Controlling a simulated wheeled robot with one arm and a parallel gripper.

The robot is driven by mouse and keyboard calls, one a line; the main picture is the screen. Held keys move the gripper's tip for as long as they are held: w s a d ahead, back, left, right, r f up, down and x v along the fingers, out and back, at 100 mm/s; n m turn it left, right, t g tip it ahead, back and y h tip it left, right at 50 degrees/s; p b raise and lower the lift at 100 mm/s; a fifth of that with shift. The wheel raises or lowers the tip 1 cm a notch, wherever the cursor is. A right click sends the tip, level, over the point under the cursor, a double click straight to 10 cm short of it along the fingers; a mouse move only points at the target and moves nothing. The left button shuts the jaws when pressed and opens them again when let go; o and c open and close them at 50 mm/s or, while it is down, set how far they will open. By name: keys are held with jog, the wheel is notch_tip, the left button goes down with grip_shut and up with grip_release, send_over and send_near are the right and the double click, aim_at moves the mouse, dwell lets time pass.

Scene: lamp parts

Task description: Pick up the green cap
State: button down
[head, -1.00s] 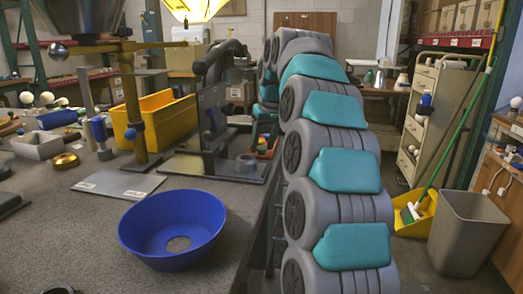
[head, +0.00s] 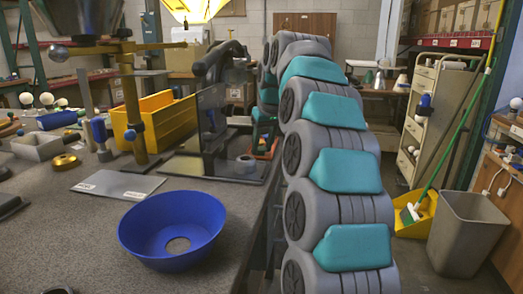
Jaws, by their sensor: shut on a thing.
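My grey and teal arm rises along the middle of the head view and bends over at the top, then drops behind its own links. My gripper cannot be made out; it is hidden behind the arm or too far off to see. I cannot pick out the green cap for certain.
A blue bowl-shaped shade (head: 140,237) with a hole in its base sits on the grey bench (head: 80,240). A yellow bin (head: 168,120), a grey plate (head: 118,184) and a black press stand behind it. A grey waste bin (head: 468,235) is at the right.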

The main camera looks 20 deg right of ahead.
aim_at(262, 149)
jog(key=shift+r, duration=1.7)
jog(key=s+d+r+b, duration=0.1)
jog(key=s+d+b, duration=0.1)
jog(key=s+d, duration=0.6)
jog(key=s, duration=0.5)
jog(key=shift+s+d+r, duration=0.25)
jog(key=shift+d+r, duration=0.05)
jog(key=shift+d, duration=0.1)
